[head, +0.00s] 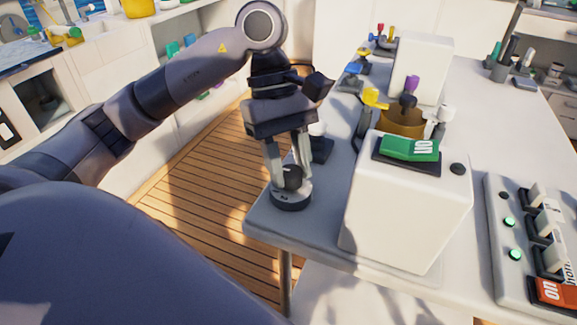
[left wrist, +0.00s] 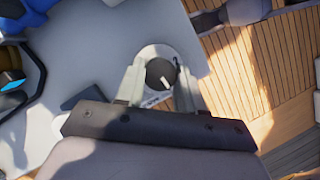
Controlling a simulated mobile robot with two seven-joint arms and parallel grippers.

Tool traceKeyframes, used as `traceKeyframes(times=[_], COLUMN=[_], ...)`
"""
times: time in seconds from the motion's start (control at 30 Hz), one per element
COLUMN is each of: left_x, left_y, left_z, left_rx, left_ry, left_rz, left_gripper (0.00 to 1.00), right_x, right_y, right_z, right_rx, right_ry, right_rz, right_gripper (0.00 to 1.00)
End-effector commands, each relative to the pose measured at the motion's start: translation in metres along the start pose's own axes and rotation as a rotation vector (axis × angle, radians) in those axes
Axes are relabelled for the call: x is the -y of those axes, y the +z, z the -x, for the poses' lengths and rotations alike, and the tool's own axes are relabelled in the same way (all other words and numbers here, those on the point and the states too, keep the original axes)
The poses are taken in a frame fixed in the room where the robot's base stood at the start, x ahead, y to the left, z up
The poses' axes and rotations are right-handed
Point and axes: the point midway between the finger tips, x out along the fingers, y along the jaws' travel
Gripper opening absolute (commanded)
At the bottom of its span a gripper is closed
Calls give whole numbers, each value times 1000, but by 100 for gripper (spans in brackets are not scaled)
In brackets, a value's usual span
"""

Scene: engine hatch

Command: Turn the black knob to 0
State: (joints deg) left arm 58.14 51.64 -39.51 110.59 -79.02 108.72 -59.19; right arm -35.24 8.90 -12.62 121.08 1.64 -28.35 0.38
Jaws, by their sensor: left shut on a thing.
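The black knob (head: 290,178) stands on a round dial base (head: 292,202) near the left front corner of the table. My left gripper (head: 290,180) comes down over it from above, with its two light fingers on either side of the knob, shut on it. In the left wrist view the knob (left wrist: 161,74) lies between the fingertips, and a white pointer line shows on its top. The dial's numbers are too small or too hidden to read. My right gripper is not in view.
A white box with a green ON switch (head: 410,149) stands right of the dial. A panel with several white levers (head: 540,230) lies at the right. A brown container (head: 402,123) and coloured valves stand behind. The table's edge (head: 262,232) is close to the dial.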

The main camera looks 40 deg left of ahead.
Motion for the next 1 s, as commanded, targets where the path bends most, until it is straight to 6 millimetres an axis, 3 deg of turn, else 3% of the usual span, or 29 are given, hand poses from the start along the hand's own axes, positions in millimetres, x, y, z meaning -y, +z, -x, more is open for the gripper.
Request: traceKeyframes(times=[0.77, 0.8, 0.83, 0.87, 1.0], left_x=[-1, -1, -1, -1, -1], left_y=[0, 0, 0, 0, 0], left_z=[1, 1, 1, 1, 1], left_rx=[-2, -2, -2, -2, -1], left_ry=[-36, -36, -36, -36, -37], left_rz=[-95, -94, -94, -94, -94], left_gripper=[7, 47, 57, 63, 63], right_x=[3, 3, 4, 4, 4], right_y=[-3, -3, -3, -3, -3], right_z=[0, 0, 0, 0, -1], right_rx=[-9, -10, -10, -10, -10], right_ry=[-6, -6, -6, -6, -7], right_rz=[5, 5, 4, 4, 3], right_gripper=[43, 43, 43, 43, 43])
